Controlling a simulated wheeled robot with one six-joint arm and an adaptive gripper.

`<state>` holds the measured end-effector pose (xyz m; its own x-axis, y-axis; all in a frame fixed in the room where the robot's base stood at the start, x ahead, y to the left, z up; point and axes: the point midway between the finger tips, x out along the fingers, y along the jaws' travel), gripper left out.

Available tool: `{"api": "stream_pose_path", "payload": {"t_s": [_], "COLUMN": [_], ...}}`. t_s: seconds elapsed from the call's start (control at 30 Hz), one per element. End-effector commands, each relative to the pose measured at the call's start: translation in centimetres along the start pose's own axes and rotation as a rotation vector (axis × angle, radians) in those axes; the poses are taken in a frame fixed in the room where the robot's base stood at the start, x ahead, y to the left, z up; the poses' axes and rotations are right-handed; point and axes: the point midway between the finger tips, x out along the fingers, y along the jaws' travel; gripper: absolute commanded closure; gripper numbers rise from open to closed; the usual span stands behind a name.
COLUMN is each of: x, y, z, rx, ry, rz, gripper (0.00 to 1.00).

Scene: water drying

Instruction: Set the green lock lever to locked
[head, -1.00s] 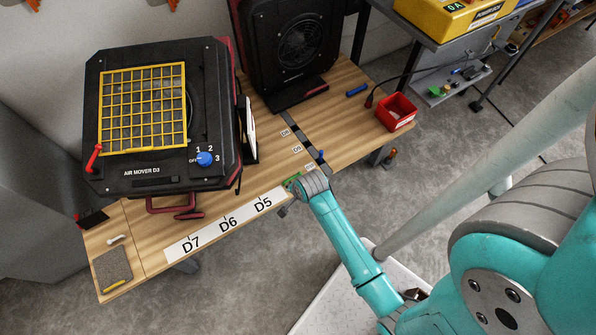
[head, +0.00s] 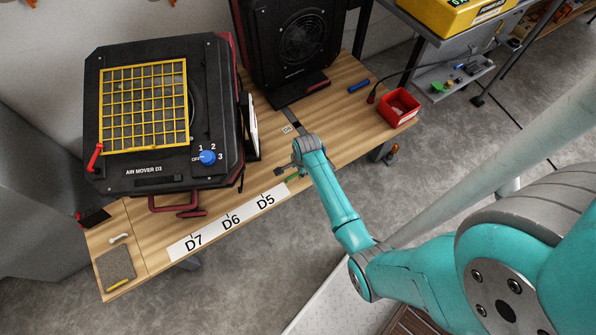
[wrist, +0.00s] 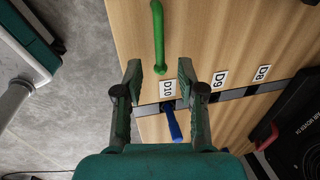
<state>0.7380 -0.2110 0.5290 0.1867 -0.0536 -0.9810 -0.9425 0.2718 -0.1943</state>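The green lever (wrist: 157,35) shows in the wrist view as a long curved bar at the top. Its lower end appears in line with the gap between my fingertips; whether it is between them in depth I cannot tell. In the head view a small part of the green lever (head: 292,177) shows at the table's front edge beside my wrist. My gripper (wrist: 159,70) is open, fingers apart, gripping nothing. In the head view my gripper (head: 284,171) is small and partly hidden by my wrist.
A blue handle (wrist: 173,124) on a dark rail lies between my fingers, lower in the wrist view, near the D10 label (wrist: 168,88). A black air mover (head: 165,115) stands left, another black fan (head: 290,50) behind. A red bin (head: 399,108) sits right.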

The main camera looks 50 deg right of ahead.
Motion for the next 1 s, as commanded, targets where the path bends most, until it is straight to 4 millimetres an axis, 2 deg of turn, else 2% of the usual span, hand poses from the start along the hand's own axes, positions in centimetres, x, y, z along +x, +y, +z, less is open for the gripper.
{"api": "stream_pose_path", "payload": {"t_s": [0.1, 0.3, 0.67, 0.8, 0.83, 1.0], "x": [1.6, 3.1, 3.5, 3.5, 3.5, 3.5], "y": [0.0, 0.0, 0.0, 0.0, 0.0, 0.0], "z": [0.0, 0.0, 0.0, 0.0, 0.0, 0.0], "rx": [-0.001, -0.001, -0.001, -0.001, -0.001, 0.0], "ry": [0.0, 0.0, 0.0, 0.0, 0.0, 0.0], "rz": [0.001, 0.0, -0.001, -0.001, -0.001, -0.001], "gripper": [0.61, 0.61, 0.61, 0.96, 1.0, 1.0]}}
